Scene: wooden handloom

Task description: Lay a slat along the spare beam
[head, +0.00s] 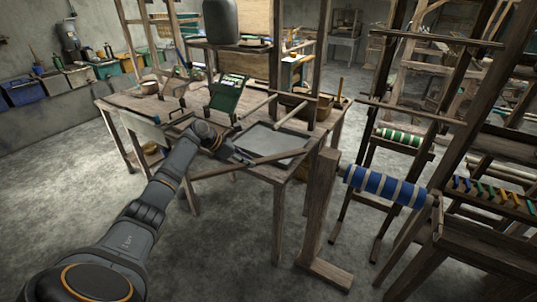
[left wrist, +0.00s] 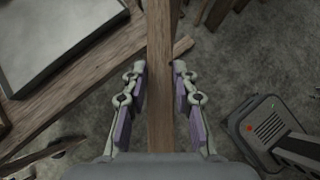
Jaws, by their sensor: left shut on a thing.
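A beam wound with blue and pale bands (head: 385,186) lies to the right in a wooden frame, apart from the slat. A smaller beam with green and white bands (head: 400,137) is behind it. I cannot tell which is the spare beam. My right gripper is not in view.
The worktable (head: 120,104) carries a grey tray (head: 268,140) and a green box (head: 227,97). A wooden post (head: 319,205) on a foot stands between the table and the blue-banded beam. Loom frames crowd the right; the floor (head: 220,255) in front is clear.

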